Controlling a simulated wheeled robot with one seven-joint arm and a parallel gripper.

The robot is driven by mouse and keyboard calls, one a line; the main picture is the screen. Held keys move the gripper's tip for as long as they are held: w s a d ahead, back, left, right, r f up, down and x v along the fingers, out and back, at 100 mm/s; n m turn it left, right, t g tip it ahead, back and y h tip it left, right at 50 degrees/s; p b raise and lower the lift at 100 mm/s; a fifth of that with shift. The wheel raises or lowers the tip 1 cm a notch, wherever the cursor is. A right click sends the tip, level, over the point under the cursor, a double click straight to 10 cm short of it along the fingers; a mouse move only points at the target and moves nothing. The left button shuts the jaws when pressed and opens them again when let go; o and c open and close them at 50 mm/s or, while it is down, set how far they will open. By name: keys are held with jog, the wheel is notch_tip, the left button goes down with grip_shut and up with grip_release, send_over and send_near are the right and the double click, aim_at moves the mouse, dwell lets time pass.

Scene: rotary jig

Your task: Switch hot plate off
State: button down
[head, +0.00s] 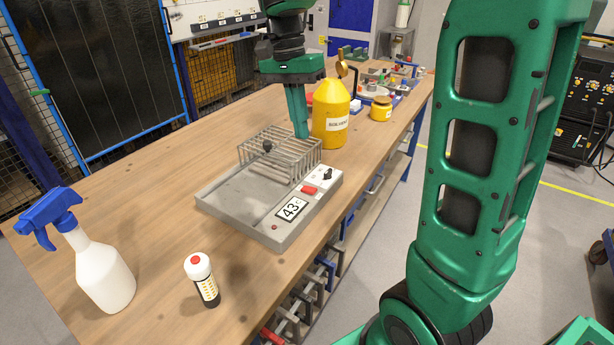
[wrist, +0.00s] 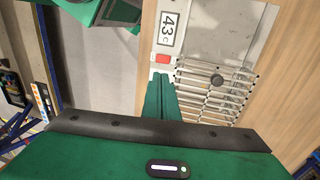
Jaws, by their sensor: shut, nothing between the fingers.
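The hot plate (head: 235,205) is a flat grey unit on the wooden bench. Its front panel has a display reading 43 (head: 291,209), a red switch (head: 309,190) and a black knob (head: 327,174) on a white patch. The display (wrist: 169,30) and red switch (wrist: 162,59) also show in the wrist view, where the black panel knob is not visible. My gripper (head: 301,134) is shut and empty, pointing down beyond the rack. Its fingertips (wrist: 161,75) appear close to the red switch in the wrist view.
A yellow solvent bottle (head: 330,115) stands just right of my gripper, with a small yellow jar (head: 381,108) beyond. A spray bottle (head: 95,265) and a small white-capped bottle (head: 203,280) stand at the near end. The bench left of the plate is clear.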

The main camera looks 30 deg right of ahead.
aim_at(311, 190)
jog(key=shift+f, duration=0.15)
jog(key=f, duration=0.4)
jog(key=s+f, duration=0.1)
jog(key=f, duration=0.4)
jog(key=s+d+f, duration=0.1)
jog(key=f, duration=0.3)
jog(key=shift+s+f, duration=0.1)
jog(key=shift+f, duration=0.2)
